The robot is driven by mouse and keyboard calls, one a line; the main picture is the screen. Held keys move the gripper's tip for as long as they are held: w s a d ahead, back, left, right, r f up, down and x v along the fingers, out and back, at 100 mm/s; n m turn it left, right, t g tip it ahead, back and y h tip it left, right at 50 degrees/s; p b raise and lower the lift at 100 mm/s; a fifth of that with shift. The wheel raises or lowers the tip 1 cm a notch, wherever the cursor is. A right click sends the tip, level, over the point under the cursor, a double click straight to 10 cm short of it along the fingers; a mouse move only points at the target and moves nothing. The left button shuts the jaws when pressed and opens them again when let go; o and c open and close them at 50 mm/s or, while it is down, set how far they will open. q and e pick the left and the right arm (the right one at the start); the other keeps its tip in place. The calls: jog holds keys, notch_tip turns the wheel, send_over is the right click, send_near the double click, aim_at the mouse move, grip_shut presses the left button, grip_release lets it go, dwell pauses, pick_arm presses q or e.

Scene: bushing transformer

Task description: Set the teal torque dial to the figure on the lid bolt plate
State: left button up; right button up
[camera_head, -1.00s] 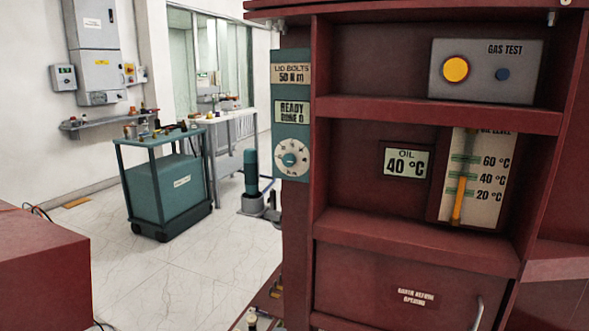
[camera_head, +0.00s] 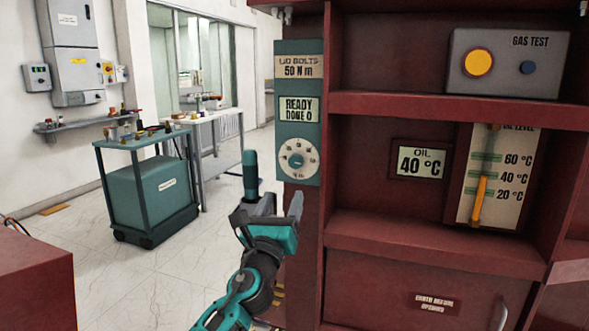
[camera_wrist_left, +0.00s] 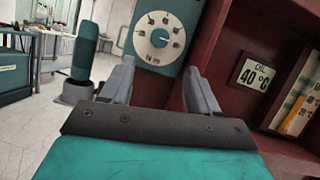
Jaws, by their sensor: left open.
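The torque dial (camera_head: 298,159) is a white disc with a teal centre knob, low on a teal panel (camera_head: 312,135) on the red cabinet's left post. The lid bolt plate (camera_head: 299,66) above it reads "LID BOLTS 50 N m". A display (camera_head: 298,109) between them reads "READY DONE 0". My left gripper (camera_head: 268,208) is open and empty, below and left of the dial and apart from it. In the left wrist view the dial (camera_wrist_left: 158,38) shows ahead, above the gap between the two fingers (camera_wrist_left: 160,85); its figures are too small to read surely. My right gripper is not in view.
The red cabinet holds a gas test box (camera_head: 507,63), an oil display (camera_head: 420,160) reading 40 °C and an oil level gauge (camera_head: 496,177). A teal tool (camera_head: 250,172) stands behind my left gripper. A teal cart (camera_head: 150,195) stands further left.

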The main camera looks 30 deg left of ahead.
aim_at(296, 165)
pick_arm(q)
jog(key=x, duration=1.1)
jog(key=shift+c, duration=0.3)
jog(key=c, duration=1)
jog(key=shift+n, duration=0.3)
jog(key=n+g+y, duration=0.1)
jog(key=n, duration=0.2)
jog(key=n+g+y+p, duration=0.1)
jog(key=n, duration=0.1)
jog(key=shift+d+r+n+y, duration=0.2)
jog(key=shift+n+y, duration=0.1)
jog(key=shift+n, duration=0.1)
jog(key=n+g+y+p, duration=0.1)
jog(key=n+g, duration=0.1)
jog(key=n, duration=0.3)
jog(key=shift+d, duration=0.1)
jog(key=shift+n+p, duration=0.3)
